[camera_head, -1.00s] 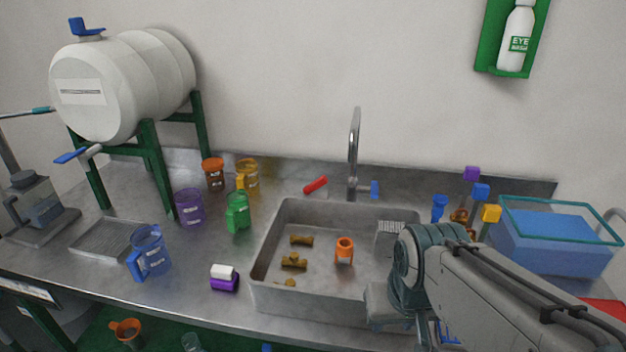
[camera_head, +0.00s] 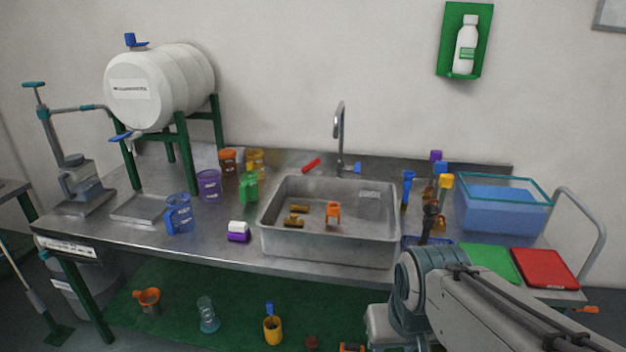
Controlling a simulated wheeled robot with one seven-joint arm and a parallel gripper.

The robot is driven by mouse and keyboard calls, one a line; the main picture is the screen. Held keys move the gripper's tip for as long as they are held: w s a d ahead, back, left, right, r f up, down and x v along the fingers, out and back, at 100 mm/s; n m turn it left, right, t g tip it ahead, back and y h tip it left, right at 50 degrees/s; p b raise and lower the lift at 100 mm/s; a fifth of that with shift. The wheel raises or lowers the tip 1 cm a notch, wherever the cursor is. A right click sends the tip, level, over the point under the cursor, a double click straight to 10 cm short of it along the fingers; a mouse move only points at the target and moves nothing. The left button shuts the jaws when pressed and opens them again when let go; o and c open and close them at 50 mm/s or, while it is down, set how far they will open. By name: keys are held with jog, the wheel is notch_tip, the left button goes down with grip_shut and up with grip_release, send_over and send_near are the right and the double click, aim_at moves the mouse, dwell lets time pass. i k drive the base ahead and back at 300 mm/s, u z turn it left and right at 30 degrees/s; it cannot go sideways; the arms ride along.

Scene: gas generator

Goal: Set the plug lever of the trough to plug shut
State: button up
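A clear tank with a teal rim and blue liquid (camera_head: 503,211), which looks like the trough, stands on the right end of the steel bench. I cannot make out a plug lever on it. A small orange handle-like piece (camera_head: 586,310) shows at the bench's right front edge, below the red board; I cannot tell whether it is the plug lever or how it is set. My grey arm crosses the lower right, in front of the bench. My gripper is not visible.
Jugs and a white barrel (camera_head: 160,85) stand left.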

aim_at(314, 163)
jog(key=u, duration=1.1)
jog(key=i, duration=1.4)
jog(key=z, duration=1.1)
jog(key=i, duration=0.5)
jog(key=z, duration=0.45)
